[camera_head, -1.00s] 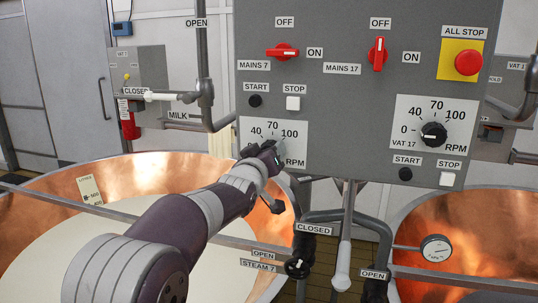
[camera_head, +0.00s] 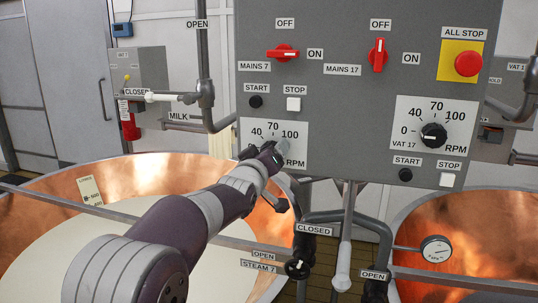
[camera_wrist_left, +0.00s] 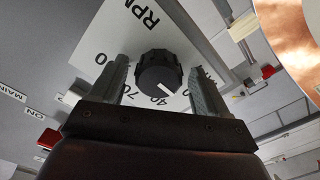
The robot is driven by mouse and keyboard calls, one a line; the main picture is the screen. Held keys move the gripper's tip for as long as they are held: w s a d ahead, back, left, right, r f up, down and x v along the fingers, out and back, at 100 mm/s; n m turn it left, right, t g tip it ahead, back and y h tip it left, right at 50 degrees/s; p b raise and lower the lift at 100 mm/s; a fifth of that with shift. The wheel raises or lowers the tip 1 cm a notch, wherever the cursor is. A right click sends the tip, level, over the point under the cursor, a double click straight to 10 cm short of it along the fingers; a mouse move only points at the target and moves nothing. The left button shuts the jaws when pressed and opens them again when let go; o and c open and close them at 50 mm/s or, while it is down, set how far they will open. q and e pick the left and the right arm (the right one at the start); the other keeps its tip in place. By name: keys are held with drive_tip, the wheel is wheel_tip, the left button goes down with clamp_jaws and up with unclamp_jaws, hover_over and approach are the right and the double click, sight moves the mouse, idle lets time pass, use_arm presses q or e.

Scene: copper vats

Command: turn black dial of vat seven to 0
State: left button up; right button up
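The black dial (camera_wrist_left: 156,70) of vat seven shows in the left wrist view on its white scale plate (camera_wrist_left: 112,32). Its white pointer line is near the 40 mark; I cannot read the exact value. My left gripper (camera_wrist_left: 160,76) is open, with one finger on each side of the dial and visible gaps between. In the head view the left gripper (camera_head: 277,153) is at the left scale plate (camera_head: 294,126) and hides the dial. My right gripper is not in view.
Above the plate are the START button (camera_head: 256,101), STOP button (camera_head: 293,104) and red MAINS 7 switch (camera_head: 282,54). The vat 17 dial (camera_head: 433,135) and red ALL STOP button (camera_head: 468,64) are to the right. Copper vats (camera_head: 150,172) and pipes stand below.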

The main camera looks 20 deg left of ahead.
use_arm(q)
drive_tip(key=shift+s, duration=0.1)
drive_tip(key=s+b, duration=0.3)
drive_tip(key=s, duration=0.9)
drive_tip(key=shift+s+a+b, duration=0.25)
drive_tip(key=shift+s+b, duration=0.05)
drive_tip(key=shift+b, duration=0.1)
drive_tip(key=s+a+f+m+g+y, duration=0.1)
drive_tip(key=s+f+m+g, duration=0.2)
drive_tip(key=f, duration=0.7)
drive_tip(key=s+f+m+g, duration=0.15)
drive_tip(key=f+g, duration=0.25)
drive_tip(key=f, duration=0.5)
drive_tip(key=s+d+f+m+g, duration=0.1)
drive_tip(key=s+f+g, duration=0.8)
drive_tip(key=s+f, duration=0.9)
drive_tip(key=shift+s+d+m+g, duration=0.15)
drive_tip(key=shift+d+m+g, duration=0.25)
drive_tip(key=shift+m, duration=0.25)
